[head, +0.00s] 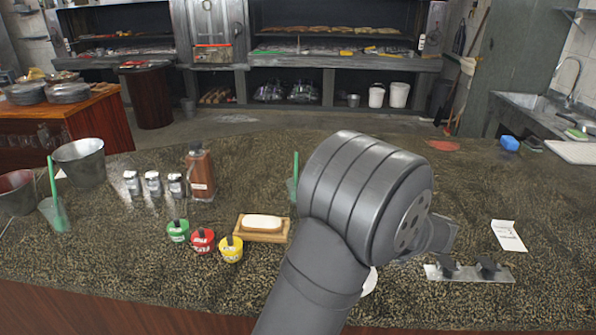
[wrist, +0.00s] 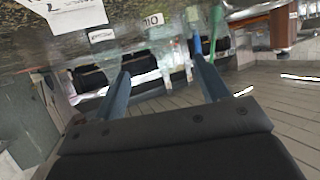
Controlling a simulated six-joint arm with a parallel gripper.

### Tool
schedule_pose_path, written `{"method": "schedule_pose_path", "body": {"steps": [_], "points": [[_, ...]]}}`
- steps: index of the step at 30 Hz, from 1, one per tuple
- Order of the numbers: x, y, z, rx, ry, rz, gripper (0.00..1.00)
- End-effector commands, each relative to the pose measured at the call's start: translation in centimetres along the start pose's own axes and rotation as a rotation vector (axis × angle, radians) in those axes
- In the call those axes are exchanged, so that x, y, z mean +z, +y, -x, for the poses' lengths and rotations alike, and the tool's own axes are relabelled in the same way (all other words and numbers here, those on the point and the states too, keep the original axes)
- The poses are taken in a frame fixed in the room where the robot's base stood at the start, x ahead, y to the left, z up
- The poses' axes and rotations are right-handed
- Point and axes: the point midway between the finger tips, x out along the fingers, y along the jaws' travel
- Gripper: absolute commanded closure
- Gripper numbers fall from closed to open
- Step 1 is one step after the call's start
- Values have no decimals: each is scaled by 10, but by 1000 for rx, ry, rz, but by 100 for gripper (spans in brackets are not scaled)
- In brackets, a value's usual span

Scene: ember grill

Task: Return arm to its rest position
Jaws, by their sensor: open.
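My gripper (wrist: 160,75) shows in the wrist view with its two bluish fingers apart and nothing between them. In the head view my large grey arm rises from the front edge over the counter. The wrist view is tilted, with the counter's surface along the top and a planked floor at the right.
The granite counter (head: 110,270) holds green, red and yellow cups, a wooden dish (head: 262,235) with a white bar, a brown bottle (head: 201,172) and metal buckets. A metal bracket (head: 468,272) and a paper slip (head: 508,236) lie right of my arm.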

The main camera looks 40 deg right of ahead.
Motion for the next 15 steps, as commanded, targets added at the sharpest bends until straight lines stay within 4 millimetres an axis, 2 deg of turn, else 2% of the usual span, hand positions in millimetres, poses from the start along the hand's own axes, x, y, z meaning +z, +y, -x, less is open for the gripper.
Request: {"method": "schedule_pose_path", "body": {"steps": [5,15], "points": [[0,-1,-26,-4,0,1,32],[0,-1,-94,-3,-1,1,32]]}}
